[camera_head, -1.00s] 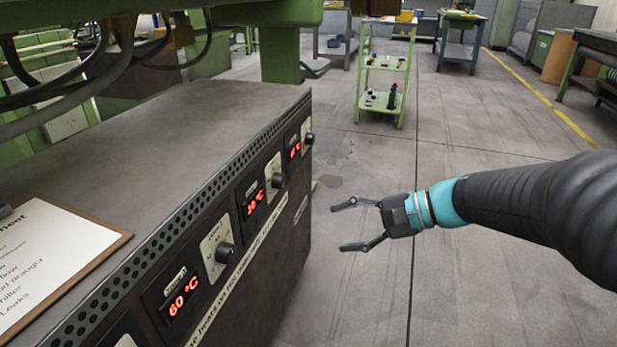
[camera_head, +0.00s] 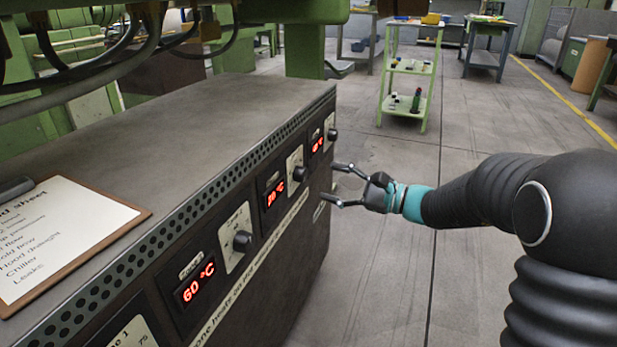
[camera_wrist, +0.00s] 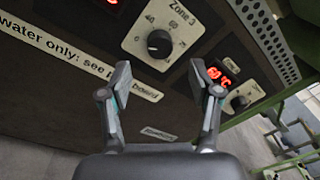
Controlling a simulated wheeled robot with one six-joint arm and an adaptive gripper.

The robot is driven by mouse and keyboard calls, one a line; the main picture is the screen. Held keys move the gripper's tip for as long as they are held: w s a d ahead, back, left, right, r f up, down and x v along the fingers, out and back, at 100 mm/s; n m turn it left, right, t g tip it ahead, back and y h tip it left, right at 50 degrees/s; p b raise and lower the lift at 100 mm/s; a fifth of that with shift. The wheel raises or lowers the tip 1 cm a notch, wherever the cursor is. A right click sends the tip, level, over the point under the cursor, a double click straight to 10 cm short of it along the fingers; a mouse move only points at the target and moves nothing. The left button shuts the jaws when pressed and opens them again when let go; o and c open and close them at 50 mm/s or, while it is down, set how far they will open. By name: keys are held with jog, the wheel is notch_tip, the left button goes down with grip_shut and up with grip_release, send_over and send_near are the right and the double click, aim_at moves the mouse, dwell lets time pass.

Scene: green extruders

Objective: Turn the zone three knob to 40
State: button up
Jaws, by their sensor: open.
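The zone three knob (camera_wrist: 159,43) is a round black knob on a pale plate marked "Zone 3" in the wrist view, with 40 and 60 readable on its scale. Its pointer is too dark to read. In the head view, the zone three knob (camera_head: 299,173) is on the dark cabinet's front, beside a red display (camera_head: 274,195) whose figures are blurred. My gripper (camera_head: 334,183) is open and empty, to the right of that knob and apart from it. In the wrist view my gripper's fingertips (camera_wrist: 160,76) stand either side of the knob's line, below it in the picture.
Other knobs on the cabinet (camera_head: 205,125) are nearby: one nearer (camera_head: 242,241) by a 60 °C display (camera_head: 194,284), one farther (camera_head: 331,134). A clipboard (camera_head: 125,212) lies on top. A green shelf trolley (camera_head: 403,112) stands behind.

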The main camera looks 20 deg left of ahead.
aim_at(305, 175)
jog(key=a, duration=0.4)
jog(key=w+a, duration=0.1)
jog(key=a, duration=0.1)
jog(key=shift+a, duration=0.4)
jog(key=c, duration=1.1)
